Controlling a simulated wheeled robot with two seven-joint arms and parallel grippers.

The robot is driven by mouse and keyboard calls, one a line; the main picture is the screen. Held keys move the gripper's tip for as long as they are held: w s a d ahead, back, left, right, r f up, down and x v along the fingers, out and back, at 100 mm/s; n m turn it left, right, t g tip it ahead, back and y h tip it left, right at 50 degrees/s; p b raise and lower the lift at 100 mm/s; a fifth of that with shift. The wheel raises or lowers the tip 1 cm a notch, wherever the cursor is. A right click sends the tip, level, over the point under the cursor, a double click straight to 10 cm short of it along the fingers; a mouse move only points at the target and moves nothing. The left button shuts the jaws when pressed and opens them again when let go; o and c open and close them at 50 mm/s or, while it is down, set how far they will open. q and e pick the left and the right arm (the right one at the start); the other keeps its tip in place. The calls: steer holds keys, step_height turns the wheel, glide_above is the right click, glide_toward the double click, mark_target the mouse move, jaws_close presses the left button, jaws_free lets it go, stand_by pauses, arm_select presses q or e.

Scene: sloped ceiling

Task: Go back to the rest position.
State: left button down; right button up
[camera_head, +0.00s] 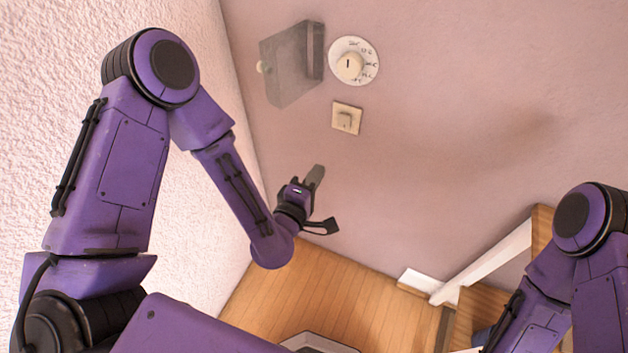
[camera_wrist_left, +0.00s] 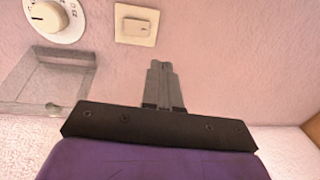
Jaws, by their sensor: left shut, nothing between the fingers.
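My left gripper (camera_head: 316,176) is in front of the pink wall, below a square light switch (camera_head: 346,118). Its grey fingers are together with nothing between them. In the left wrist view the shut fingers (camera_wrist_left: 160,70) point toward the wall, just below the switch (camera_wrist_left: 136,25). My left arm is bent, with its elbow high at the left. Part of my right arm shows at the lower right of the head view, but its gripper is out of view.
A round white dial (camera_head: 366,72) and a translucent grey box (camera_head: 285,75) are on the wall above the switch. A textured white wall (camera_head: 60,60) stands close on the left. Wooden floor (camera_head: 340,290) lies below. A wooden piece with a white rail (camera_head: 490,260) is at the right.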

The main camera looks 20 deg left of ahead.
arm_select(q)
steer(key=shift+s+a, duration=0.1)
steer(key=shift+s, duration=0.2)
steer(key=s+a+f+m+g+y, duration=0.1)
steer(key=s+a+f+m+g, duration=0.1)
steer(key=s+f+m+g, duration=0.35)
steer(key=s+a+f+m+g, duration=0.2)
steer(key=s+f, duration=0.1)
steer(key=f, duration=0.5)
steer(key=s+a+f+m+g+y, duration=0.1)
steer(key=s+a+f+g+y, duration=0.1)
steer(key=s, duration=0.6)
steer(key=s+a+f+m+g+y, duration=0.1)
steer(key=s+a+f+g, duration=0.3)
steer(key=s+a, duration=0.5)
step_height(320, 180, down, 3)
steer(key=shift+r+m+y, duration=0.15)
steer(key=shift+m+y, duration=0.2)
steer(key=shift+y, duration=0.05)
steer(key=shift+w, duration=0.1)
